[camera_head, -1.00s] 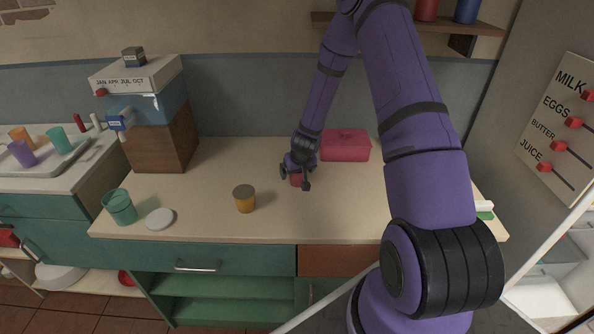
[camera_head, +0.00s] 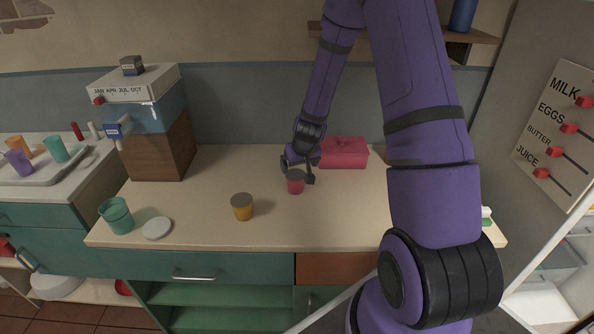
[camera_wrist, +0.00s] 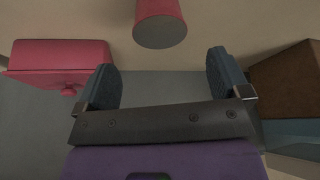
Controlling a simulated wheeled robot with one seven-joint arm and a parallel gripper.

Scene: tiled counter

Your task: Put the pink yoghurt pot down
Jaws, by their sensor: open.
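The pink yoghurt pot (camera_head: 295,186) stands upright on the counter top, with a dark lid. In the wrist view the pot (camera_wrist: 160,12) shows at the top edge, its grey lid facing the camera, beyond the fingertips and between their lines. My gripper (camera_head: 300,171) is just behind and above the pot in the head view. In the wrist view my gripper (camera_wrist: 163,75) has its two fingers wide apart with nothing between them, clear of the pot.
A pink box (camera_head: 345,153) with a lid stands close behind to the right. A yellow pot (camera_head: 242,209), a white disc (camera_head: 157,228) and a green cup (camera_head: 116,215) are to the left. The front middle is free.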

